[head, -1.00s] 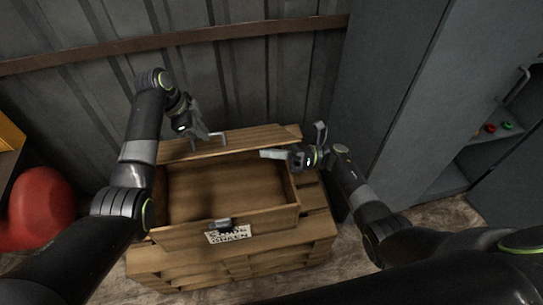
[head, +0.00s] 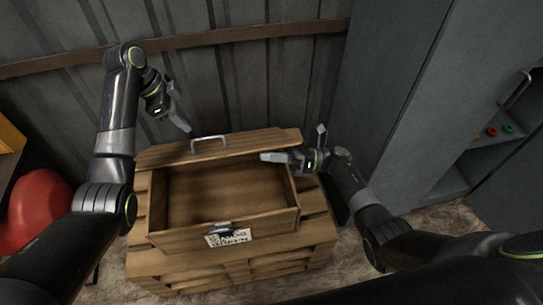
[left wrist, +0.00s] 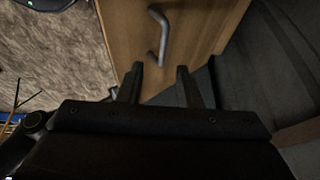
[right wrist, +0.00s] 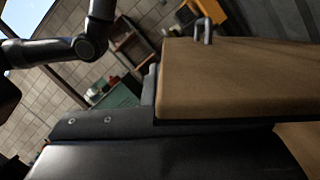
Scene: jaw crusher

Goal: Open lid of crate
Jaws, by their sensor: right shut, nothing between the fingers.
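The wooden crate (head: 225,233) stands open, and its inside looks empty. Its wooden lid (head: 250,143) is raised along the back edge, with a metal handle (head: 208,143) on it. The lid and handle also show in the left wrist view (left wrist: 190,30) and the right wrist view (right wrist: 240,80). My left gripper (head: 184,124) is open and empty, above and left of the handle, apart from it. My right gripper (head: 270,157) is shut and empty at the lid's right end, above the crate opening; whether it touches the lid is unclear.
A metal latch (head: 221,227) and a paper label (head: 228,238) are on the crate's front. A grey cabinet (head: 390,100) stands at the right, a corrugated wall (head: 240,75) behind. A red rounded object (head: 40,210) is at the left.

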